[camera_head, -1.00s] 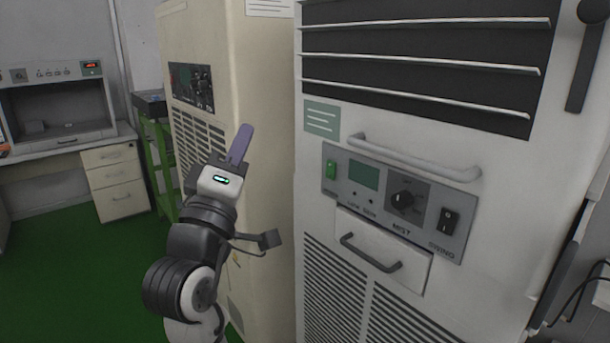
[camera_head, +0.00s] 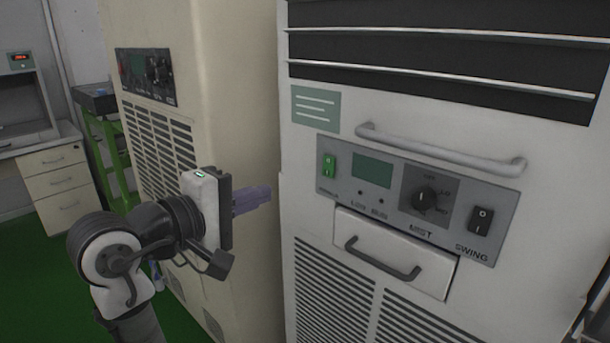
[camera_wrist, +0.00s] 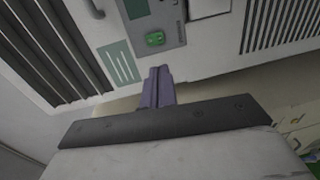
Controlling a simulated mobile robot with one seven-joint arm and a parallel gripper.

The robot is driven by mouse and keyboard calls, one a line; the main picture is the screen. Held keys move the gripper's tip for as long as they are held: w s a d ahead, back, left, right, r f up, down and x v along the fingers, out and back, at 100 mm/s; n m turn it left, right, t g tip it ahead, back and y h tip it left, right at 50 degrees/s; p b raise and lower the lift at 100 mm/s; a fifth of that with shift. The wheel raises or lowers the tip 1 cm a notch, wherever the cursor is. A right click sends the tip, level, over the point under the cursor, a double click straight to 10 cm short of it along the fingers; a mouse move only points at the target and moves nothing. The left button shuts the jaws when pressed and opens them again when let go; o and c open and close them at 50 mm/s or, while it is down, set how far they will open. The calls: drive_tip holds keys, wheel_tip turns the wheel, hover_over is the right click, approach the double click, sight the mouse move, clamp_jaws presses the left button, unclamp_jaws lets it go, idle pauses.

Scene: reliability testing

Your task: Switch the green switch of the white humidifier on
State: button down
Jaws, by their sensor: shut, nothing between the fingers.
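The white humidifier (camera_head: 300,215) stands at the right in the head view. Its green switch (camera_head: 329,165) is at the left end of the grey control panel (camera_head: 345,190). The switch also shows in the wrist view (camera_wrist: 155,39), just beyond the fingertips. My gripper (camera_head: 268,193) is shut and empty, its purple fingers pointing right toward the humidifier's left edge. In the head view it is left of and a little lower than the switch, apart from it. The fingers also show in the wrist view (camera_wrist: 158,72). I cannot tell which way the switch is flipped.
The panel also bears a screen, a black MIST knob (camera_head: 424,199) and a black SWING switch (camera_head: 481,220). A bar handle (camera_head: 440,150) sits above it and a drawer (camera_head: 395,262) below. A beige cabinet (camera_head: 235,100) stands behind my arm. Green floor shows at the left.

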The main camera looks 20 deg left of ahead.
sight(327, 175)
idle(0.4)
drive_tip(key=p+x, duration=0.2)
drive_tip(key=x, duration=1.1)
drive_tip(key=shift+w+f+p, duration=0.15)
drive_tip(key=shift+p, duration=0.25)
drive_tip(key=shift+w+d+f, duration=0.1)
drive_tip(key=shift+w+d, duration=0.05)
drive_tip(key=shift+w, duration=0.15)
drive_tip(key=shift+w+d+f, duration=0.1)
drive_tip(key=shift+w, duration=0.1)
drive_tip(key=shift+s, duration=0.1)
